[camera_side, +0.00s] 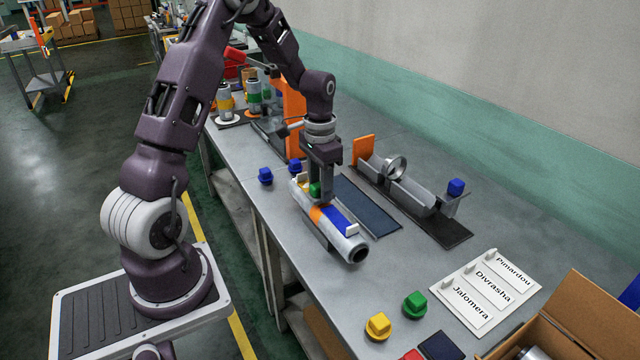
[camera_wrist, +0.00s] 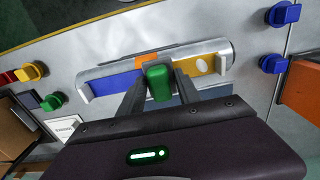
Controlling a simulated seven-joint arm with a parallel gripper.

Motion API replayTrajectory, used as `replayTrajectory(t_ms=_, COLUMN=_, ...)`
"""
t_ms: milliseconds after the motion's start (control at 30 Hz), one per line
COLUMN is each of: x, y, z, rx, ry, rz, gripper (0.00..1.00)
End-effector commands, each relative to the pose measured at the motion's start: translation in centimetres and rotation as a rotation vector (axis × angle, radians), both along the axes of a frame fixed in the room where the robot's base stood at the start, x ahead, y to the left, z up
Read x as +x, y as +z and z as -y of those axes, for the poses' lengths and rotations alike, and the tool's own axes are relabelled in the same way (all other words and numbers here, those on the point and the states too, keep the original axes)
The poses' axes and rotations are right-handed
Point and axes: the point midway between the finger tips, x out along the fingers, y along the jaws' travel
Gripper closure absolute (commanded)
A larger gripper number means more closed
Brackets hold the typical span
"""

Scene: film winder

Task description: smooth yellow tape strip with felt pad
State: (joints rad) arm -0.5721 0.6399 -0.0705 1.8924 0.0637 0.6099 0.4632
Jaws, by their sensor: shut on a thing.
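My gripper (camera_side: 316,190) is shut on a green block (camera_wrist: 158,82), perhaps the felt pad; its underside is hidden. The block also shows between the fingers in the side view (camera_side: 315,189). It is over or against a grey roll (camera_side: 352,245) lying on the bench; I cannot tell if they touch. The yellow tape strip (camera_wrist: 190,67) lies along one end of the roll, with a pale oval spot (camera_wrist: 202,67) on it. An orange band (camera_wrist: 147,58) is at the middle and a blue strip (camera_wrist: 115,84) on the other side. The block is beside the yellow strip's inner end.
Yellow (camera_side: 378,326) and green (camera_side: 414,305) knobs, a name card (camera_side: 486,289) and an open carton (camera_side: 572,325) are in front.

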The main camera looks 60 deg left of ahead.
Motion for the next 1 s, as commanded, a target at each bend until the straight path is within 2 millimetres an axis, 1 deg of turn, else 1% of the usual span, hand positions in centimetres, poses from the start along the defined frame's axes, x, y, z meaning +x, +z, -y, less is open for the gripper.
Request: replayTrajectory(t_ms=1000, x=0.0, y=-0.81, z=-0.04, rx=0.0, ry=0.0, rz=0.0, gripper=1.0)
